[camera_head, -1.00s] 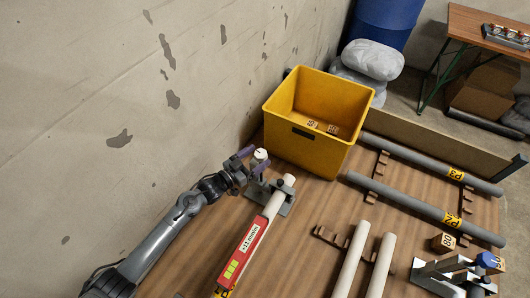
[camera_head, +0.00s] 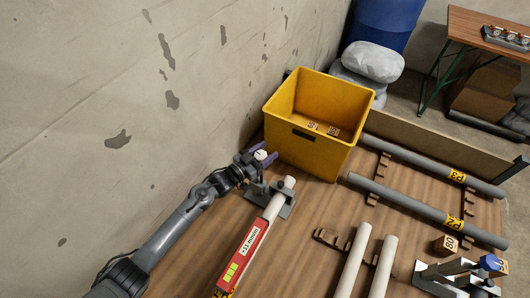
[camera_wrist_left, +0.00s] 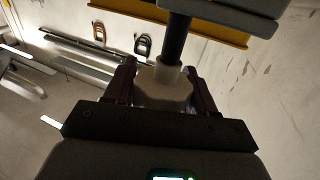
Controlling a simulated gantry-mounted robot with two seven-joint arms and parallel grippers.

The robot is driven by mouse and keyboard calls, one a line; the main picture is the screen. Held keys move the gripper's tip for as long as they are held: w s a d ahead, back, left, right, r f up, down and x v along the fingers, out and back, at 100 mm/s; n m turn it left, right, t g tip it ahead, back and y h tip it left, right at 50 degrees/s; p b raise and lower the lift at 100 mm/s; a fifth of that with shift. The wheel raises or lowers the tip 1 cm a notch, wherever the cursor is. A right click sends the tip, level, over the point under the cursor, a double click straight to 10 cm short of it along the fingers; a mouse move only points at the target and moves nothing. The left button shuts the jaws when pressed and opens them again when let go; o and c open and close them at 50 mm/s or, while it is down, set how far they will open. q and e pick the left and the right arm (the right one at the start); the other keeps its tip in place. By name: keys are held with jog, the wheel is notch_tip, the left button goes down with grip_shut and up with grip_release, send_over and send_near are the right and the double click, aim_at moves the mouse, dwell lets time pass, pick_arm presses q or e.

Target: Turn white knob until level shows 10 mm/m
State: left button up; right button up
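The white knob (camera_head: 260,154) stands at the far end of the bench, beside the metal clamp (camera_head: 283,201) of a pale pipe. My left gripper (camera_head: 264,155) has its purple fingers on both sides of the knob and looks shut on it. In the left wrist view the knob (camera_wrist_left: 164,88) sits between the two fingers, with no clear gap. The red level (camera_head: 243,255) lies along the pale pipe. Its display reads about 11 mm/m; the sign is too small to be sure of. I cannot make out my right gripper.
A yellow bin (camera_head: 315,150) with small wooden blocks stands just right of the knob. The wall (camera_head: 120,90) is close on the left. Grey pipes (camera_head: 425,210) lie on racks at the right. A metal fixture with a blue knob (camera_head: 488,262) is at the lower right.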

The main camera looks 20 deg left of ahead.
pick_arm(q)
jog(key=shift+c, duration=0.9)
jog(key=shift+r+n+t+y+p, duration=0.2)
jog(key=shift+n+t+y+p, duration=0.2)
jog(key=shift+n+y+p, duration=0.5)
jog(key=shift+f+n+t+y+p, duration=0.1)
jog(key=shift+n+t+y+p, duration=0.3)
jog(key=shift+y, duration=0.3)
jog(key=shift+a+f+n+y, duration=0.1)
jog(key=shift+a+n+y, duration=0.15)
jog(key=shift+y, duration=0.55)
jog(key=shift+w, duration=0.1)
jog(key=o, duration=0.9)
jog(key=shift+o, duration=0.2)
